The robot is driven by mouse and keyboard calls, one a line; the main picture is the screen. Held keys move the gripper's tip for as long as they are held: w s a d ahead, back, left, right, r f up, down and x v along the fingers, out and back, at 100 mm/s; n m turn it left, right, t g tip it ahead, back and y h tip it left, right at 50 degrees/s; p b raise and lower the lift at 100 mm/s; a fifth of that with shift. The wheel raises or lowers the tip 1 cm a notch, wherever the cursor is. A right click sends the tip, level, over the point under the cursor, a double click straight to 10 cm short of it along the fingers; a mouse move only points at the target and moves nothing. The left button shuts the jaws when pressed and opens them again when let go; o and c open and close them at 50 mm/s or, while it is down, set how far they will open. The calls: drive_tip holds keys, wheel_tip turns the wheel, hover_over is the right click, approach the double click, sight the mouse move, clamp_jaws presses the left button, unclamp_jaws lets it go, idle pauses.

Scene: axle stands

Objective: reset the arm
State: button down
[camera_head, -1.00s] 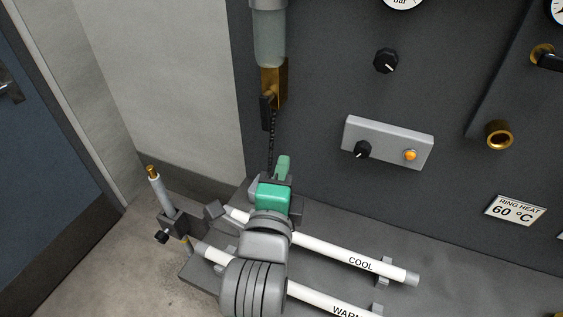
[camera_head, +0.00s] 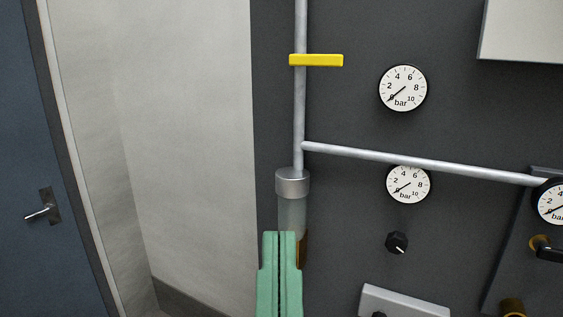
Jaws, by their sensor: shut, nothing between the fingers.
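My gripper (camera_head: 280,240) shows at the bottom, left of the middle. Its two green fingers point upward and lie side by side with only a thin dark line between them. It is shut and holds nothing. It stands in front of the clear cylinder (camera_head: 292,212) with the grey cap on the panel and hides part of it and of the brass fitting below. I cannot tell how far the fingertips are from the cylinder. The rest of my arm is below the picture.
A grey pipe (camera_head: 299,110) with a yellow lever (camera_head: 316,60) runs up from the cylinder, and a side pipe (camera_head: 420,164) runs right. Gauges (camera_head: 402,88) and a black knob (camera_head: 397,242) sit on the dark panel. A grey box (camera_head: 405,303) is low down. A blue door (camera_head: 35,150) is left.

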wheel_tip(320, 180, up, 24)
drive_tip(key=p, duration=2.1)
drive_tip(key=shift+r, duration=0.15)
drive_tip(key=shift+a, duration=0.1)
